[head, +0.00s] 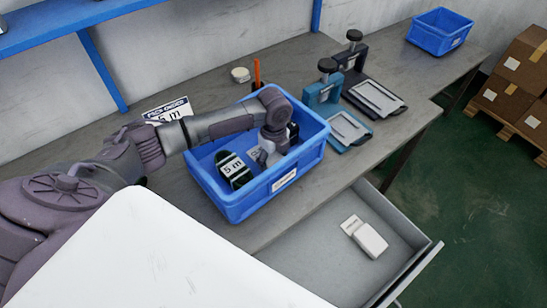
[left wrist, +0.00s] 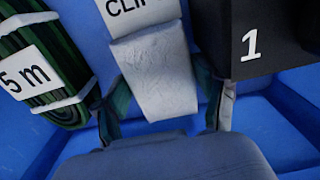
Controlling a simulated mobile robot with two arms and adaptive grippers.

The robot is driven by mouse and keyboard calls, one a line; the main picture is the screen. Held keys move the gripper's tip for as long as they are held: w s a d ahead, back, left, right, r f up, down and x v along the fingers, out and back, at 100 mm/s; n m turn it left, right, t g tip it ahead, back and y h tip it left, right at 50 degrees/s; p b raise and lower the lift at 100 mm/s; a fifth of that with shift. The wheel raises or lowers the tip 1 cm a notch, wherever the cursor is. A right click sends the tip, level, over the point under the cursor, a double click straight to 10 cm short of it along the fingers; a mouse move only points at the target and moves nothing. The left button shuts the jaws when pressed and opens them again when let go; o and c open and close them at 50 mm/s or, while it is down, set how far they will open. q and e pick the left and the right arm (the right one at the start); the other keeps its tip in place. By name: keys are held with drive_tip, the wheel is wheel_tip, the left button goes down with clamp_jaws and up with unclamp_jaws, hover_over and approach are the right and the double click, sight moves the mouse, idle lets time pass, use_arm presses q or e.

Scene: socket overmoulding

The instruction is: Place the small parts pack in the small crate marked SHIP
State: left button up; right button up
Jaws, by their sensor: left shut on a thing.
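My left gripper (head: 266,150) reaches down into a blue crate (head: 240,206) on the bench. It is shut on a pale small pack with a partly visible label "CLI" (left wrist: 155,75), which sits between its two fingers (left wrist: 168,112) in the left wrist view. The pack is mostly hidden by the gripper in the head view. The crate's front label is too small to read. A smaller blue crate (head: 421,38) stands on the far bench at upper right, its label also unreadable. My right gripper is not in view.
In the blue crate lie a dark green "5 m" coil (head: 232,166) and a black box marked "1" (left wrist: 262,40), close beside the pack. An open drawer (head: 325,252) holds a white item (head: 368,240). Two clamp fixtures stand right of the crate. Cartons (head: 515,75) are at far right.

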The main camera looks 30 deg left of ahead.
sight(273, 160)
use_arm(q)
drive_tip(key=o, duration=1.1)
drive_tip(key=shift+o, duration=0.2)
wheel_tip(273, 160, up, 12)
drive_tip(key=shift+r, duration=0.15)
